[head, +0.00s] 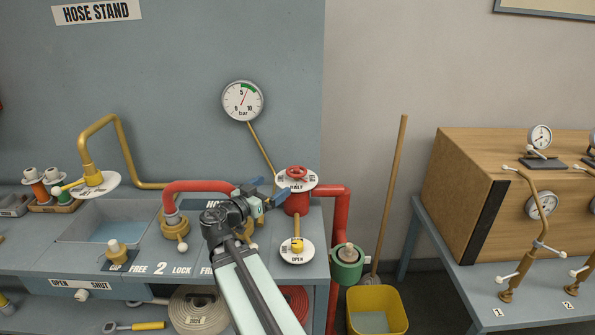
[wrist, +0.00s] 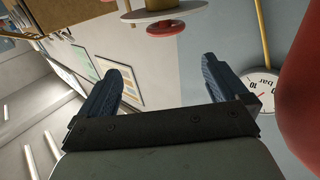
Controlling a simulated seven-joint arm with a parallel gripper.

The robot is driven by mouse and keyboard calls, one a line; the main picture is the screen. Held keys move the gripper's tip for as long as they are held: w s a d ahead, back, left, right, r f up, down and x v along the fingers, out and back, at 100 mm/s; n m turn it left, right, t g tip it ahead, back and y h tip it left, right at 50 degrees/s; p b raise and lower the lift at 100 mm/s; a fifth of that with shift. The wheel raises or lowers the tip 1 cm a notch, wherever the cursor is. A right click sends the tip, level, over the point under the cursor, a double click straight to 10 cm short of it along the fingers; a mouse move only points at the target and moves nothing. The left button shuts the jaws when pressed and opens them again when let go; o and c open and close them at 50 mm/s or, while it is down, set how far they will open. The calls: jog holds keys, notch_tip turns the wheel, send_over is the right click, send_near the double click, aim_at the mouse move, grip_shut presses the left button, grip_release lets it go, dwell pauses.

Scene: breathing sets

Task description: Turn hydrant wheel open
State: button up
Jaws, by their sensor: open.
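The red hydrant wheel (head: 297,172) sits on top of a red hydrant post (head: 297,203), above a white marked disc (head: 283,181) that reads HALF. My gripper (head: 270,190) is just left of the post and disc, with its blue fingers apart and nothing between them. In the wrist view, the red wheel (wrist: 166,28) and the white disc (wrist: 150,11) show beyond my open gripper (wrist: 165,70), apart from the fingertips. The picture there is turned over.
A red pipe (head: 195,186) arches left of my arm. A yellow valve (head: 296,245) with an OPEN disc sits in front of the post. A gauge (head: 242,101) hangs behind, with a thin brass pipe (head: 262,152). A large red surface (wrist: 302,90) is close at the wrist view's right edge.

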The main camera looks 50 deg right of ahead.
jog(key=d, duration=0.1)
jog(key=t, duration=0.1)
send_near(303, 166)
jog(key=d, duration=0.2)
jog(key=w+d, duration=0.1)
jog(key=d, duration=0.4)
jog(key=shift+w+d+f, duration=0.2)
jog(key=shift+w+d, duration=0.15)
jog(key=shift+w, duration=0.05)
jog(key=c, duration=1)
jog(key=shift+o, duration=0.2)
jog(key=shift+n+t, duration=0.3)
